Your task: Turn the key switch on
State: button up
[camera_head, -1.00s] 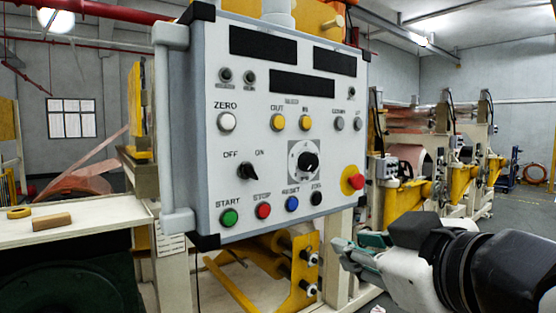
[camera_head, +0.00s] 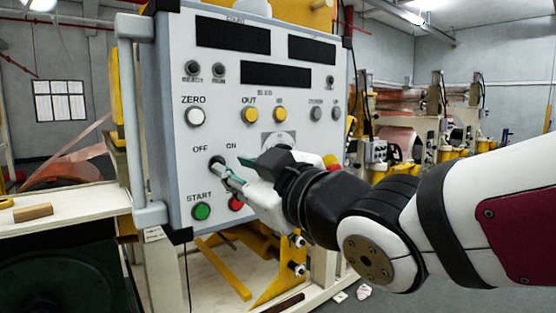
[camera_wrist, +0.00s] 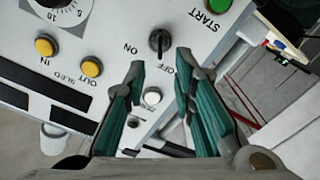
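The black key switch (camera_wrist: 159,41) sits on the light grey control panel (camera_head: 165,65), beside its OFF and ON labels. In the wrist view its handle points toward the OFF label. My gripper (camera_wrist: 160,72) is open. Its two teal-padded fingers are apart, with the switch just beyond the fingertips and roughly between them. In the head view my gripper (camera_head: 220,168) reaches to the panel front at the switch, with only a dark part of the switch (camera_head: 215,160) showing. I cannot tell whether the fingers touch it.
The green START button (camera_head: 201,211) and red STOP button (camera_head: 236,203) are close below my gripper. The dial (camera_head: 280,140) and emergency stop (camera_head: 331,161) are partly hidden by my arm. A white ZERO button (camera_head: 195,116) sits above. A bench (camera_head: 70,215) stands at left.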

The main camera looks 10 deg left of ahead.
jog(key=shift+p+x, duration=0.4)
jog(key=shift+x, duration=2.5)
jog(key=shift+c, duration=0.3)
grip_shut()
